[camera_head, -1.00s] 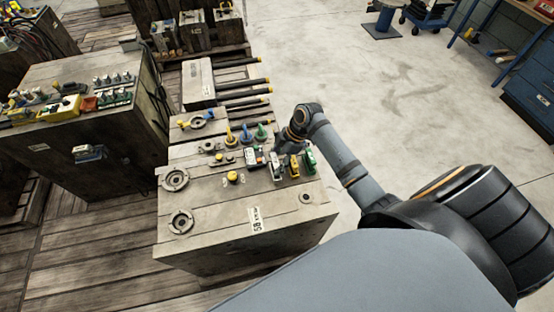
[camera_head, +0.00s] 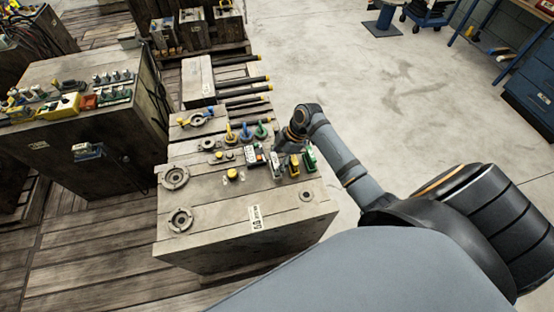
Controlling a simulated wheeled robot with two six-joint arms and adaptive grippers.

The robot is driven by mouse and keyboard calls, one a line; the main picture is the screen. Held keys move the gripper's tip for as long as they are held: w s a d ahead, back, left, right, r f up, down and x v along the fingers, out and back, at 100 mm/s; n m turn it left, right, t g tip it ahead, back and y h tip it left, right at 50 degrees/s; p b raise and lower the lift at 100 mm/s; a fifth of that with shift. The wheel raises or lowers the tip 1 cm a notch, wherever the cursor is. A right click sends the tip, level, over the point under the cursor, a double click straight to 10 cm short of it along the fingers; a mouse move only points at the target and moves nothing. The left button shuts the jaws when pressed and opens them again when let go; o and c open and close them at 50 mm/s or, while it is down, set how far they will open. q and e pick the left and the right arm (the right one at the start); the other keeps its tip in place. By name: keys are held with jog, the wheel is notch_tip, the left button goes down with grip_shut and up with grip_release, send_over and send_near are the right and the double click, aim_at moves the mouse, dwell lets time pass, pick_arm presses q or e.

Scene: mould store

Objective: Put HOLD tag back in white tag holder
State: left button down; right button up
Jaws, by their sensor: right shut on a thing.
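My right gripper (camera_head: 281,151) is over the back right part of the near mould block (camera_head: 228,212), among a row of small coloured parts. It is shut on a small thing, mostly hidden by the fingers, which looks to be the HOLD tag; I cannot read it. A small white holder-like part (camera_head: 275,167) stands just below and left of the gripper; I cannot tell whether it touches what I hold. Another pale part with dark and red marks (camera_head: 254,155) stands to its left. My left gripper is out of view.
A yellow part (camera_head: 294,167) and a green part (camera_head: 309,158) stand close right of the gripper. Yellow, blue and green knobs (camera_head: 246,132) stand behind it. A yellow button (camera_head: 232,174) is at the front left. Another loaded block (camera_head: 95,130) stands left. Open floor (camera_head: 400,110) lies right.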

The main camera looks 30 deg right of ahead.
jog(key=shift+f+b, duration=0.3)
jog(key=shift+f, duration=0.25)
dwell(0.5)
jog(key=o, duration=1.2)
jog(key=shift+c, duration=0.2)
jog(key=shift+d+r, duration=0.1)
jog(key=shift+r, duration=0.05)
jog(key=v, duration=1.1)
jog(key=shift+d+r, duration=0.15)
jog(key=shift+r, duration=0.2)
jog(key=shift+s, duration=0.1)
